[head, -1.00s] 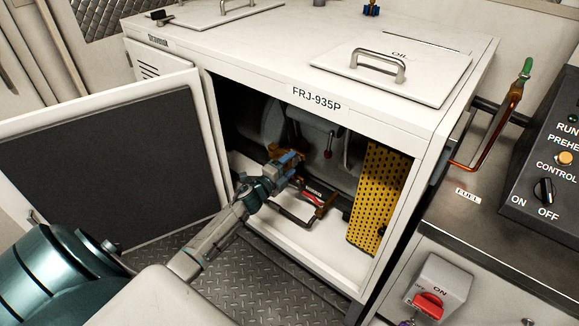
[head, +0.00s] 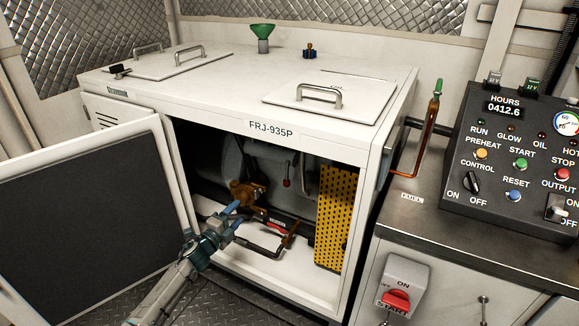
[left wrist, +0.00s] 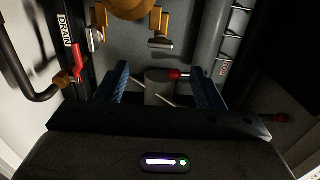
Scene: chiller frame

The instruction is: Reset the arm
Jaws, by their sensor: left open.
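My left gripper (head: 232,215) is at the open front of the white cabinet (head: 340,155). Its two blue fingers are apart with nothing between them. In the left wrist view the open fingers (left wrist: 160,85) point into the cabinet. A brass-coloured fitting (head: 247,194) is just beyond the fingertips, and it shows at the top of the left wrist view (left wrist: 128,8). A red-tipped lever (left wrist: 178,75) appears behind the finger gap. A red drain handle (left wrist: 77,62) on a dark pipe is to the left of the fingers. My right gripper is in neither view.
The open cabinet door (head: 80,225) stands left of my arm. A perforated yellow panel (head: 335,215) is inside at right. A green funnel (head: 263,33) stands on top.

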